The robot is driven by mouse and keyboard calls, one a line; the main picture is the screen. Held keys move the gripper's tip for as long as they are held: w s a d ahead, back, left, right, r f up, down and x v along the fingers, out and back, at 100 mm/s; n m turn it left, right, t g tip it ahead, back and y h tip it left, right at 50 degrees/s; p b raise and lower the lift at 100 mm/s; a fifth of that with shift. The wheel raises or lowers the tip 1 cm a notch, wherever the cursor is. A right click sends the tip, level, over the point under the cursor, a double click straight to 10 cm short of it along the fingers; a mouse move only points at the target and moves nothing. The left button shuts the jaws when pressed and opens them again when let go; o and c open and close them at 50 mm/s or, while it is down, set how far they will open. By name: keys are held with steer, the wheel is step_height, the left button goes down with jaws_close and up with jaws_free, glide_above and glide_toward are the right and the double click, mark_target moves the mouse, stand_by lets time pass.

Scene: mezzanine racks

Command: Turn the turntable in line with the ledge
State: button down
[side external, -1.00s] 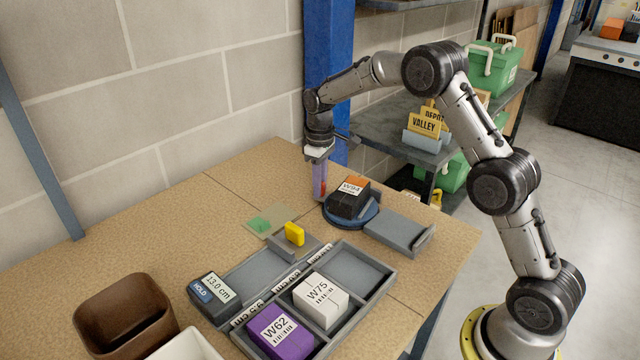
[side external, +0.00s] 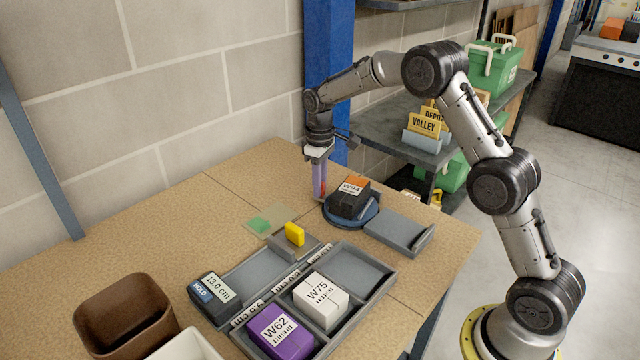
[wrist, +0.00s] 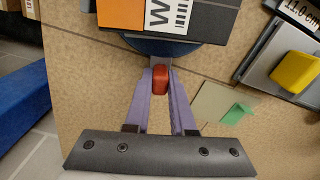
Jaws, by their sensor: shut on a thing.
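The round blue turntable (side external: 368,216) stands near the table's far right edge. A black block with an orange part and a W94 label (side external: 349,198) sits on it. In the wrist view, the turntable's blue rim (wrist: 160,46) shows at the top, with a red knob (wrist: 160,80) on its near side. My gripper (side external: 321,193) points down beside the turntable; its purple fingers are shut on the red knob. The grey ledge (side external: 398,234), a flat plate with a raised end, lies just right of the turntable. Whether the two line up is hard to tell.
A grey divided tray (side external: 358,270) holds a purple W62 block (side external: 281,332) and a white W75 block (side external: 320,299). A yellow block (side external: 294,234), a dark display box (side external: 214,299) and a brown bin (side external: 124,310) are nearby.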

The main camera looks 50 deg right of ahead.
steer(key=shift+a, duration=0.1)
steer(key=shift+s+a+r+n, duration=0.1)
steer(key=shift+s+a+n, duration=0.2)
steer(key=shift+a+n, duration=0.6)
steer(key=shift+s+a+n, duration=0.3)
steer(key=shift+a+n, duration=0.15)
steer(key=shift+n, duration=0.85)
steer(key=shift+s+a+n, duration=0.6)
steer(key=shift+a+n, duration=0.1)
steer(key=shift+n, duration=0.5)
steer(key=shift+s+a+n, duration=0.35)
steer(key=shift+s+n, duration=0.1)
steer(key=shift+n, duration=0.25)
steer(key=shift+s+a+n, duration=0.3)
steer(key=shift+s+n, duration=0.15)
steer(key=shift+n, duration=0.25)
steer(key=shift+s+a+n, duration=0.2)
steer(key=shift+s+n, duration=0.3)
steer(key=shift+n, duration=0.2)
steer(key=shift+s+a+n, duration=0.15)
steer(key=shift+s+n, duration=0.35)
steer(key=shift+n, duration=0.2)
steer(key=shift+s+a+n, duration=0.15)
steer(key=shift+s+n, duration=0.8)
steer(key=shift+n, duration=0.45)
steer(key=shift+s, duration=0.15)
steer(key=c, duration=0.8)
jaws_free()
steer(key=shift+o, duration=0.2)
